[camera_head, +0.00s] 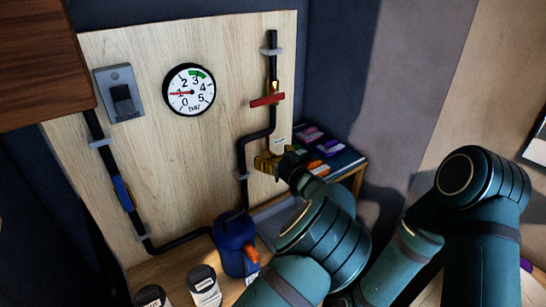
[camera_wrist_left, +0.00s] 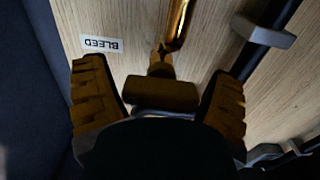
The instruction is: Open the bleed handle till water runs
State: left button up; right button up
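In the left wrist view, the bleed handle (camera_wrist_left: 160,93) is a short brownish-yellow bar at the end of a brass stem, below an upside-down BLEED label (camera_wrist_left: 102,44). My left gripper (camera_wrist_left: 158,100) is open, with one yellow finger on each side of the handle and a gap at both sides. In the head view my left gripper (camera_head: 268,164) is at the board under the brass pipe, hiding the handle. No running water shows. The pressure gauge (camera_head: 189,90) has its red needle near 1, with a green band around 3. My right gripper is out of view.
A red valve handle (camera_head: 267,100) sits on the pipe above my gripper. A blue handle (camera_head: 123,193) is on the left pipe, below a grey switch box (camera_head: 120,93). A blue container (camera_head: 235,242) with an orange part and jars (camera_head: 204,287) stand below. Coloured packets (camera_head: 330,147) lie at right.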

pick_arm(q)
jog(key=shift+f, duration=0.1)
jog(key=c, duration=0.9)
jog(key=n+b, duration=0.2)
jog(key=shift+f+n+b, duration=0.25)
jog(key=shift+n+b, duration=0.1)
jog(key=shift+n, duration=0.05)
jog(key=shift+s+n+b, duration=0.1)
jog(key=shift+n+b, duration=1.5)
jog(key=shift+n, duration=0.4)
